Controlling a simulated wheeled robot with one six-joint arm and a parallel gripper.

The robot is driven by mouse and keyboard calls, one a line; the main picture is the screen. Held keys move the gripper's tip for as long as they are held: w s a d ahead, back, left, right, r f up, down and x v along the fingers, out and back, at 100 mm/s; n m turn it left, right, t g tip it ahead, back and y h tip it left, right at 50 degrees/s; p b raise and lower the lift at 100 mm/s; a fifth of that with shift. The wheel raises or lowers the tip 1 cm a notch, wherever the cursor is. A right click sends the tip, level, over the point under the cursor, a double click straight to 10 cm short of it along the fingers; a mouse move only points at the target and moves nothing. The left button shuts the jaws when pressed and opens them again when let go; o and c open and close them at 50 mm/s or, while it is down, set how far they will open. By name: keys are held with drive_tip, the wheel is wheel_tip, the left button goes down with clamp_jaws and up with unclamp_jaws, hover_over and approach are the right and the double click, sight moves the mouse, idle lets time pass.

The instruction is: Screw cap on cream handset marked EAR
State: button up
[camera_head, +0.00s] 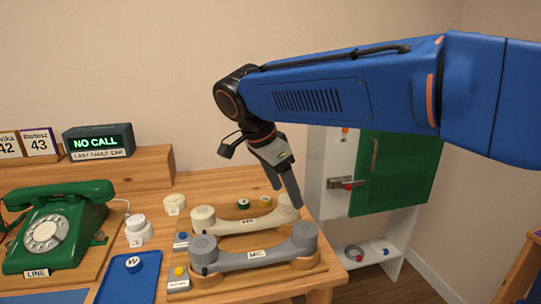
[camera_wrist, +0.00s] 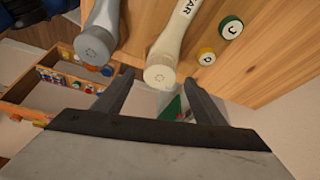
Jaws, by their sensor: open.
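The cream handset (camera_head: 230,222) lies across a wooden cradle on the table, behind a grey handset (camera_head: 235,259). In the wrist view its shaft carries a label ending in "AR" (camera_wrist: 187,8). Its near round end (camera_wrist: 160,76) has a small mark on its face; I cannot tell whether that is a separate cap. My gripper (camera_head: 287,193) is open above the right end of the cream handset. In the wrist view the open fingers (camera_wrist: 157,80) stand on either side of that end, with nothing clearly held between them.
Green (camera_head: 243,204) and yellow (camera_head: 265,202) round pieces lie behind the cream handset. A cream round piece (camera_head: 175,204) and a white stepped piece (camera_head: 138,231) stand left. A blue tray (camera_head: 121,284), green phone (camera_head: 60,225) and NO CALL display (camera_head: 98,142) are farther left. A green-doored cabinet (camera_head: 395,175) stands right.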

drive_tip(key=v, duration=1.5)
drive_tip(key=shift+r, duration=0.3)
drive_tip(key=shift+c, duration=0.4)
drive_tip(key=w+d+f+n+y, duration=0.1)
drive_tip(key=f+n, duration=0.1)
drive_tip(key=n, duration=0.5)
drive_tip(key=w+d+f+n+g+y, duration=0.1)
drive_tip(key=d+f+n, duration=0.1)
drive_tip(key=n, duration=0.5)
drive_tip(key=w+d+f+n+g+y, duration=0.1)
drive_tip(key=f+n, duration=0.3)
drive_tip(key=n, duration=0.4)
drive_tip(key=shift+w+d+f, duration=0.2)
drive_tip(key=shift+d, duration=0.5)
drive_tip(key=n, duration=0.1)
drive_tip(key=f+n, duration=0.1)
drive_tip(key=n, duration=0.1)
drive_tip(key=d+n+y, duration=0.1)
drive_tip(key=shift+w+f+n, duration=0.2)
drive_tip(key=shift+w+n, duration=0.05)
drive_tip(key=shift+n, duration=0.15)
drive_tip(key=shift+f, duration=3)
